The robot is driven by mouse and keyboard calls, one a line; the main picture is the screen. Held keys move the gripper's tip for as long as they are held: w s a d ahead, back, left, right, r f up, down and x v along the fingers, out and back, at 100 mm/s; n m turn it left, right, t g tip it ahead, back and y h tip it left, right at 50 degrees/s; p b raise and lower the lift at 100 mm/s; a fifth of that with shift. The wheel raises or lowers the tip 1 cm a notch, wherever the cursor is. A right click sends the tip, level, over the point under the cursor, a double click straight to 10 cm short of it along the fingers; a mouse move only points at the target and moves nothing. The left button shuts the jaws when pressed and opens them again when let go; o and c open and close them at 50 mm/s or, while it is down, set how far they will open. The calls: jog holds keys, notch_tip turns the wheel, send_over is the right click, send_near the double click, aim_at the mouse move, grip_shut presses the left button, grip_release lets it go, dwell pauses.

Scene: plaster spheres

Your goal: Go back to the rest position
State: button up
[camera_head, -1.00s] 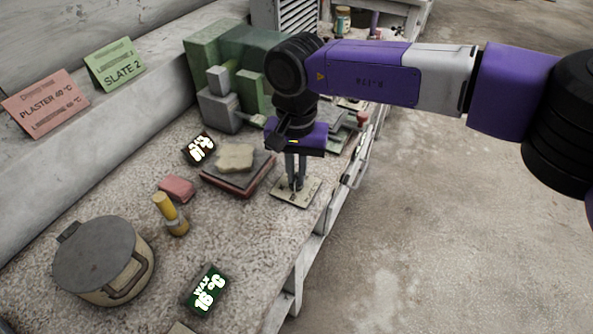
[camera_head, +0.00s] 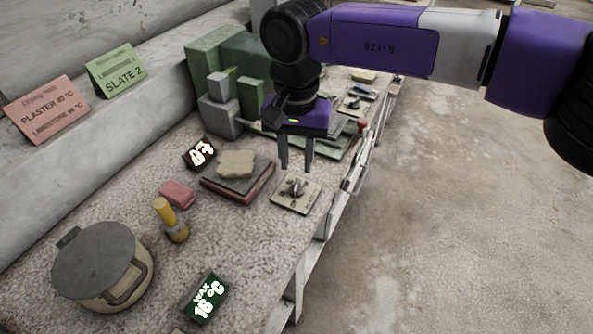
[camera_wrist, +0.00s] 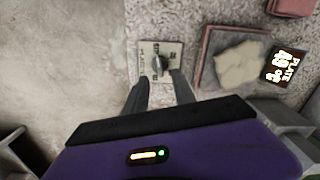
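My gripper (camera_head: 296,154) hangs above the bench with its two fingers apart and nothing between them. Below it on the bench is a pale square dial plate (camera_head: 281,204) with a dark knob (camera_head: 296,188). The fingertips are clear of the knob. In the wrist view the gripper (camera_wrist: 161,88) points toward the dial plate (camera_wrist: 146,48), with the knob (camera_wrist: 160,64) just past the fingertips.
Left of the dial, a hot plate (camera_head: 250,192) bears a beige slab (camera_head: 236,164). A lidded pot (camera_head: 100,262), a yellow-handled tool (camera_head: 166,212) and a wax display (camera_head: 206,298) stand nearer. Green and grey blocks (camera_head: 216,116) stand behind. Open floor (camera_head: 480,230) lies right.

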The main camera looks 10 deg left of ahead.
jog(key=shift+r, duration=1)
